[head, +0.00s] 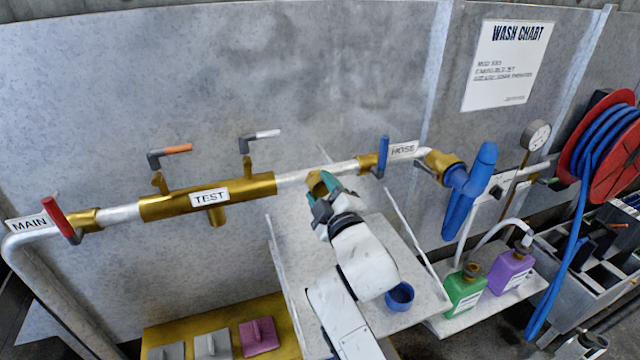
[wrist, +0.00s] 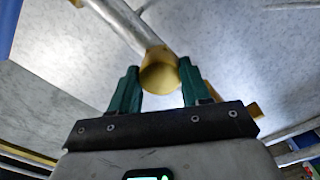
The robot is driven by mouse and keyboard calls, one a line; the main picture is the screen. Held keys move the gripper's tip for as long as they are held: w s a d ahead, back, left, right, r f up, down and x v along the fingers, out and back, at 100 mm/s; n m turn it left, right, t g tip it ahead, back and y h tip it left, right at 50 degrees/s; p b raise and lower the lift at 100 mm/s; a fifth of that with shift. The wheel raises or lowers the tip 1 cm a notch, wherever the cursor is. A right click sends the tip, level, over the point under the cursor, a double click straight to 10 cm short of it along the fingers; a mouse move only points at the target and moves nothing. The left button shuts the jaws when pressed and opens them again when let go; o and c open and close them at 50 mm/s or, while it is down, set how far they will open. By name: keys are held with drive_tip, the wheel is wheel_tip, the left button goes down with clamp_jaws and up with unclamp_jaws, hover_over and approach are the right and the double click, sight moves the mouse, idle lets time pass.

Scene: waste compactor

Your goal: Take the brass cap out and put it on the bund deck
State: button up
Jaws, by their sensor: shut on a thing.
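My gripper (head: 322,187) is in front of the horizontal pipe, between the TEST section (head: 207,197) and the HOSE label (head: 403,149). It is shut on a brass cap (head: 315,182). In the wrist view the brass cap (wrist: 159,76) sits between the two green fingertips (wrist: 158,82), and the pale pipe runs up and left behind it. I cannot tell whether the cap touches the pipe. No surface is labelled as the bund deck; a grey deck (head: 425,288) lies below and right of the gripper, partly hidden by my arm.
A blue cup (head: 400,296) stands on the grey deck. Green (head: 465,289) and purple (head: 512,270) bottles stand to its right. A yellow platform (head: 285,322) with grey and magenta blocks is at lower left. Red (head: 62,218) and blue (head: 382,157) valve handles stick out from the pipe.

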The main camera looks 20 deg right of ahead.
drive_tip(key=n+p, duration=0.1)
drive_tip(key=n, duration=0.1)
drive_tip(key=shift+r+n+p, duration=0.1)
drive_tip(key=shift+n+p, duration=0.2)
drive_tip(key=shift+n, duration=0.8)
drive_tip(key=n, duration=0.5)
drive_tip(key=o, duration=1.3)
drive_tip(key=shift+c, duration=0.2)
drive_tip(key=shift+c, duration=0.4)
